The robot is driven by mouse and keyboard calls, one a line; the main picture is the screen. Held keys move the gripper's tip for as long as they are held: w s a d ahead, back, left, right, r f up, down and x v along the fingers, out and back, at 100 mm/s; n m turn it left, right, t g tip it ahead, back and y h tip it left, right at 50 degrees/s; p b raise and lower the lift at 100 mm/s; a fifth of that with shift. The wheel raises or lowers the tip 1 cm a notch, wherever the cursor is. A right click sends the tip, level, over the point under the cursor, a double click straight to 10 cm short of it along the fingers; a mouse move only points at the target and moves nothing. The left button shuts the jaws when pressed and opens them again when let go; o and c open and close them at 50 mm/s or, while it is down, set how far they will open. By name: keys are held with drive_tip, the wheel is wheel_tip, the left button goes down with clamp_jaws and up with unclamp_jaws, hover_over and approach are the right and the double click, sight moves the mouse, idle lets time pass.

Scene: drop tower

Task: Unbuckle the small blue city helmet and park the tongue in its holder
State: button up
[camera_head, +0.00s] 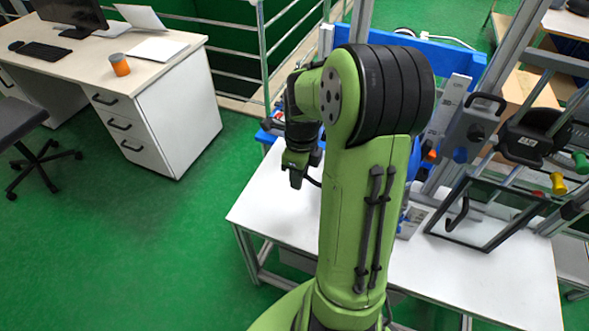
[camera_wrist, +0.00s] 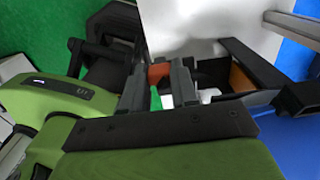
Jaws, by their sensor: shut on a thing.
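My gripper (camera_head: 297,176) is low over the left part of the white table. In the wrist view its two fingers (camera_wrist: 157,85) stand a short way apart, with a small orange-red piece (camera_wrist: 159,72) between their tips. I take it as the held thing; I cannot tell for sure that it is the buckle tongue. A blue rounded surface (camera_head: 415,163) shows partly behind my arm and may be the helmet. A large blue surface (camera_wrist: 290,145) fills the lower right of the wrist view; I cannot tell what it belongs to. The tongue holder is not clearly seen.
The white table (camera_head: 455,285) is clear in front. A black frame (camera_head: 478,240) and a metal rack with dark fixtures (camera_head: 475,125) stand at its right. A blue panel (camera_head: 450,55) is behind. A black bar (camera_wrist: 250,62) lies right of the fingers. A desk (camera_head: 175,62) stands far left.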

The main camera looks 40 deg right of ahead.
drive_tip(key=shift+s+d+f+b, duration=0.65)
drive_tip(key=shift+s+d, duration=0.6)
drive_tip(key=shift+s, duration=3.4)
drive_tip(key=shift+s+d+f+b, duration=0.55)
drive_tip(key=shift+s+d, duration=0.7)
drive_tip(key=shift+s, duration=3.4)
drive_tip(key=shift+s+d+r+p, duration=1.1)
drive_tip(key=shift+s+d+p, duration=0.45)
drive_tip(key=shift+s+d, duration=3.2)
drive_tip(key=w+d+r+p, duration=0.2)
drive_tip(key=d+r+p, duration=0.6)
drive_tip(key=p, duration=0.3)
drive_tip(key=shift+w+d+r, duration=0.4)
drive_tip(key=shift+d, duration=0.25)
drive_tip(key=shift+w, duration=0.1)
drive_tip(key=shift+w+d+f+p, duration=0.15)
drive_tip(key=shift+w+d+p, duration=0.1)
drive_tip(key=shift+w, duration=0.7)
drive_tip(key=shift+w+d+f+p, duration=0.15)
drive_tip(key=shift+w+d, duration=0.05)
drive_tip(key=shift+w, duration=0.8)
drive_tip(key=shift+w+d+f+p, duration=0.15)
drive_tip(key=shift+w+d+p, duration=0.1)
drive_tip(key=shift+w, duration=0.7)
drive_tip(key=shift+f, duration=0.1)
